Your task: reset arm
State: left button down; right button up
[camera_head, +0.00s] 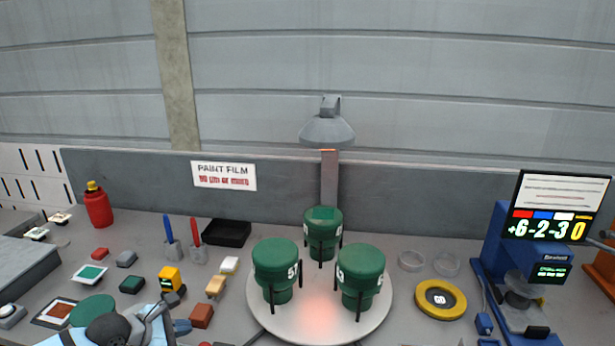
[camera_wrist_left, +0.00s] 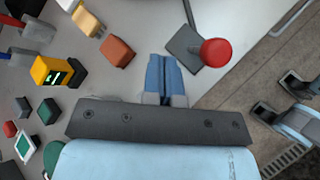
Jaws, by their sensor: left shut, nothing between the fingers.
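My left gripper (camera_head: 182,327) is at the lower left of the head view, over the front part of the table, with my arm coming in from the left. In the left wrist view its two blue fingers (camera_wrist_left: 162,76) are together, with nothing between them. They are above the grey table near its front edge.
Three green cylinders (camera_head: 276,262) stand on a round white turntable (camera_head: 375,318) under a lamp (camera_head: 327,130). An orange-red block (camera_wrist_left: 117,51) and a red knob (camera_wrist_left: 215,52) lie near the fingers. A yellow ring (camera_head: 425,308) and a blue device (camera_head: 494,240) are at the right.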

pick_arm(q)
jog(key=s+d+r+n+t+h, duration=0.25)
jog(key=d+r+n+t, duration=0.3)
jog(key=n, duration=0.35)
jog(key=s+d+r+n+t+h, duration=0.1)
jog(key=s+d+r+n+t, duration=0.25)
jog(key=d+r+n, duration=0.35)
jog(key=s+a+f+n+g+y, duration=0.2)
jog(key=s+a+f+n+y, duration=0.4)
jog(key=n, duration=0.6)
jog(key=s+a+f+n+g+y, duration=0.2)
jog(key=s+a+n+y, duration=0.15)
jog(key=n+y, duration=0.7)
jog(key=s+d+f+n+g+h, duration=0.1)
jog(key=s+f+n+g+h, duration=0.2)
jog(key=s+n+g, duration=0.35)
jog(key=s+d+f+n+g+h, duration=0.2)
jog(key=s+f+n+g+h, duration=0.15)
jog(key=s, duration=0.65)
jog(key=w+d+f+m+t+h+p, duration=0.1)
jog(key=w+d+f+t, duration=0.2)
jog(key=f, duration=0.2)
jog(key=w+d+f+t+h+p, duration=0.2)
jog(key=w+d+f+t, duration=0.1)
jog(key=f+t, duration=0.1)
jog(key=shift+w+d+f+m+t, duration=0.15)
jog(key=shift+f+m+t, duration=0.2)
jog(key=shift+f, duration=0.4)
